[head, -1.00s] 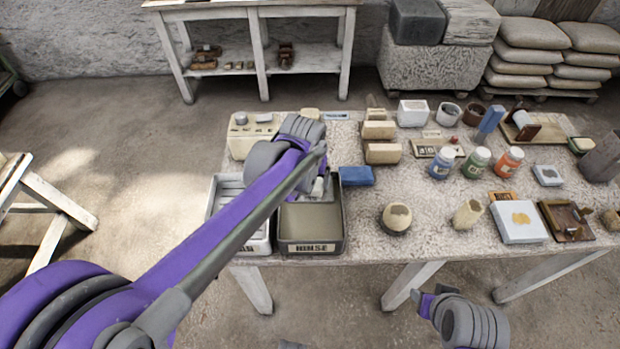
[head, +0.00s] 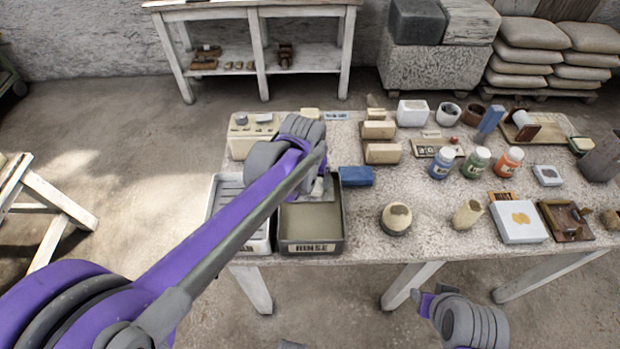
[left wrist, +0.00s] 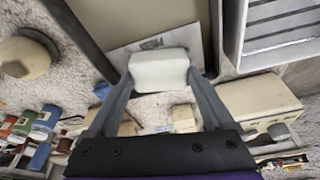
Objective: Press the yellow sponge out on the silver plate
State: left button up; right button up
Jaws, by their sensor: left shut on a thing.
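My left gripper (left wrist: 158,80) is shut on a pale, off-white block with rounded edges, the sponge (left wrist: 158,68); little yellow shows on it. In the head view the sponge is a small pale patch (head: 317,188) below my left gripper, mostly hidden by the arm. A light flat plate (left wrist: 122,56) with a grey mark lies behind the sponge, at the end of the rinse tray (head: 311,248). I cannot tell whether the sponge touches it. Part of my right arm shows at the lower right of the head view, its gripper (head: 420,298) too unclear to read.
A white ridged tray (head: 262,245) stands left of the rinse tray. A cream box (head: 242,147) is behind them, and a blue block (head: 356,176) lies right of the rinse tray. A round pot (head: 397,218) and several paint bottles stand further right.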

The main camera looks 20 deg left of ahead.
pick_arm(q)
jog(key=shift+r+p, duration=2.05)
jog(key=shift+r, duration=1.4)
pick_arm(e)
jog(key=r, duration=0.1)
jog(key=w+r, duration=0.1)
jog(key=r, duration=0.3)
jog(key=shift+w+r, duration=0.15)
jog(key=shift+w, duration=0.2)
